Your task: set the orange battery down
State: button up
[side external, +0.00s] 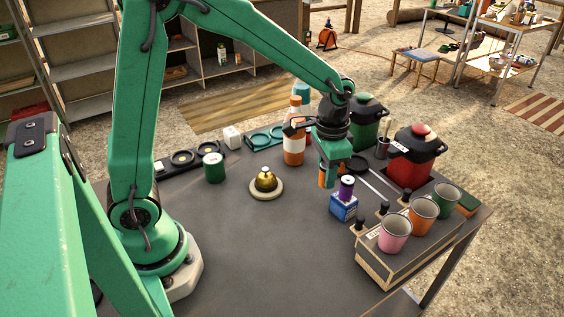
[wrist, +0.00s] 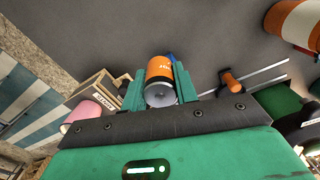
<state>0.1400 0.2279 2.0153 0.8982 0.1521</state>
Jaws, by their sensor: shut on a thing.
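My gripper (side external: 328,160) is shut on the orange battery (side external: 324,178), which hangs below the fingers above the dark table. In the wrist view the orange battery (wrist: 160,69) sits between the two green fingers, its silver end towards the camera. In the side view a purple cylinder (side external: 346,187) stands on a blue and white box (side external: 343,207), just right of and nearer the camera than the battery. A bit of blue (wrist: 171,57) shows behind the battery in the wrist view. Whether the battery touches anything below is hidden.
A gold bell (side external: 265,180) and green cylinder (side external: 213,168) stand left. Ringed black (side external: 164,167) and green (side external: 248,141) holders lie behind. An orange-white bottle (side external: 293,148), red pot (side external: 411,165) and mug rack (side external: 389,267) stand around. The front middle of the table is clear.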

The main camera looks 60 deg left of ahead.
jog(key=s+d+n, duration=0.1)
jog(key=s+d, duration=0.7)
jog(key=s, duration=0.6)
jog(key=shift+d, duration=0.3)
jog(key=shift+f, duration=0.15)
send_over(299, 228)
notch_tip(299, 228, down, 7)
jog(key=shift+f, duration=0.1)
jog(key=shift+f, duration=1.9)
jog(key=shift+f, duration=0.15)
